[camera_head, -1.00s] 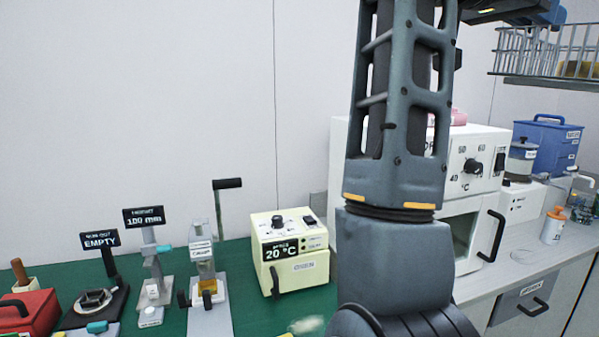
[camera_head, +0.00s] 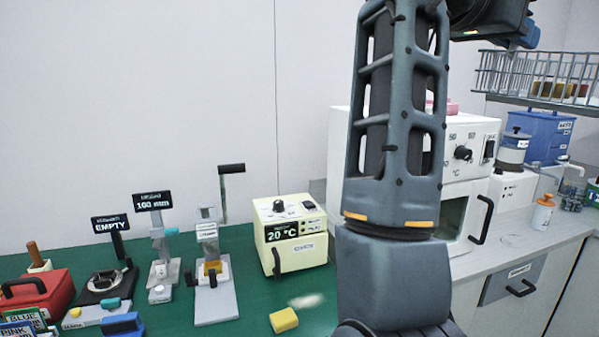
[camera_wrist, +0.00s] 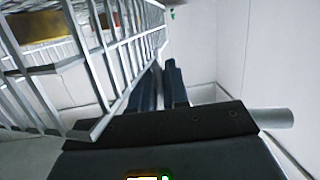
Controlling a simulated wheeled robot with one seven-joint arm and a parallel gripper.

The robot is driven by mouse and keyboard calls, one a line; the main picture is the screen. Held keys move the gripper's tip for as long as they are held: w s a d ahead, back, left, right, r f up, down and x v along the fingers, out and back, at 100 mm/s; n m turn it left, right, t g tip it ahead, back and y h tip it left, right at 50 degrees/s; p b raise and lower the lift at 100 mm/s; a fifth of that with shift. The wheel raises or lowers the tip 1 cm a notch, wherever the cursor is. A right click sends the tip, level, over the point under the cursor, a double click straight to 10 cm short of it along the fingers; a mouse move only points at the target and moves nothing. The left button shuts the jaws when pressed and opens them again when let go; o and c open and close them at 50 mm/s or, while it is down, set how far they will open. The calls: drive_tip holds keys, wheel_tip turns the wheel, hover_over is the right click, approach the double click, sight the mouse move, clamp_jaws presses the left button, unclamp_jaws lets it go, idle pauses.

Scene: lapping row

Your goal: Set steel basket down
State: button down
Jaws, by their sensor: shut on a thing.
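The steel basket (camera_head: 492,72) is an open wire basket at the upper right of the head view, with yellow and brown things inside. Its wire wall (camera_wrist: 105,60) fills the left of the wrist view. My gripper (camera_head: 529,38) is above and beside its rim in the head view. In the wrist view my gripper's dark fingers (camera_wrist: 165,85) are shut at the basket's wire side; the exact grip point is hidden.
A white oven (camera_head: 480,140) stands behind my arm. A cream 20 °C box (camera_head: 290,235) and testing stands occupy the green bench.

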drive_tip(key=w+a+f+n+t+y, duration=0.2)
drive_tip(key=w+f+n+t, duration=0.1)
drive_tip(key=f, duration=0.7)
drive_tip(key=w+a+f+n+t+y, duration=0.2)
drive_tip(key=w+f+y, duration=0.1)
drive_tip(key=f, duration=0.7)
drive_tip(key=w+a+f+n+t+y, duration=0.2)
drive_tip(key=w+f+n+t, duration=0.1)
drive_tip(key=f, duration=0.8)
drive_tip(key=s+a+f+n+t+y, duration=0.1)
drive_tip(key=s+f+n+y, duration=0.15)
drive_tip(key=f, duration=0.55)
drive_tip(key=s+a+f+n+y, duration=0.1)
drive_tip(key=s+f+y, duration=0.15)
drive_tip(key=f, duration=0.65)
drive_tip(key=s+d+f+n+y, duration=0.1)
drive_tip(key=s+f+n+y, duration=0.1)
drive_tip(key=s+f, duration=1.4)
drive_tip(key=shift+s+f+t, duration=0.4)
drive_tip(key=shift+f, duration=0.85)
drive_tip(key=shift+a, duration=0.15)
